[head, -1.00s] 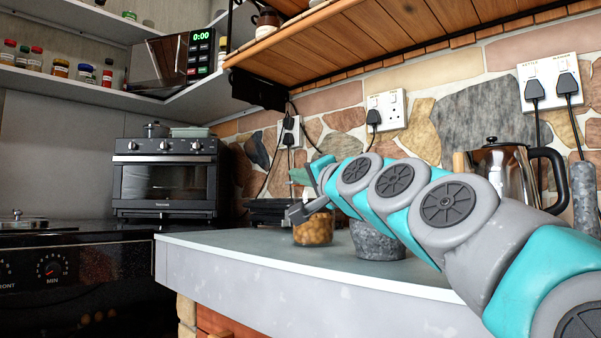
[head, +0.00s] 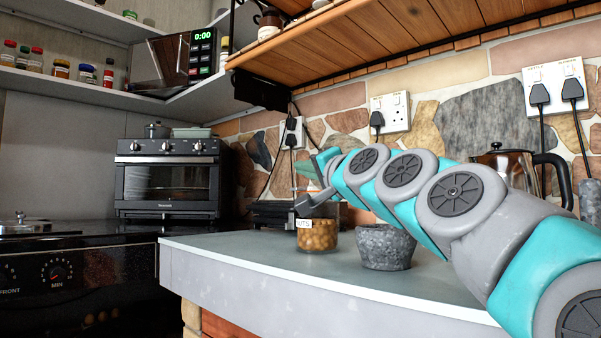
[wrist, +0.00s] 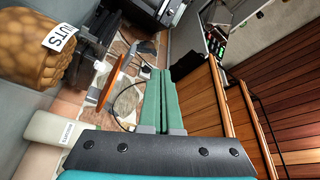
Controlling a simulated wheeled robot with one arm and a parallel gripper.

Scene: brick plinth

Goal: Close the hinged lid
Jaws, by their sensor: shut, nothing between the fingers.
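A clear jar of nuts (head: 318,235) with a white label stands upright on the worktop; it lies sideways at the left of the wrist view (wrist: 35,50). A thin orange disc (wrist: 108,80), seen edge-on beside its mouth, appears to be its hinged lid with the seal, standing open. In the head view the lid is mostly hidden behind my arm. My gripper (head: 300,168) is above the jar, its green fingers pressed together and empty. In the wrist view the fingers (wrist: 165,95) are to the right of the disc, apart from it.
A grey stone mortar (head: 386,247) stands right of the jar, under my arm. A steel kettle (head: 507,165) is farther right. A black appliance (head: 275,213) is behind the jar. A wooden shelf (head: 400,40) overhangs the worktop (head: 250,255), whose front left is clear.

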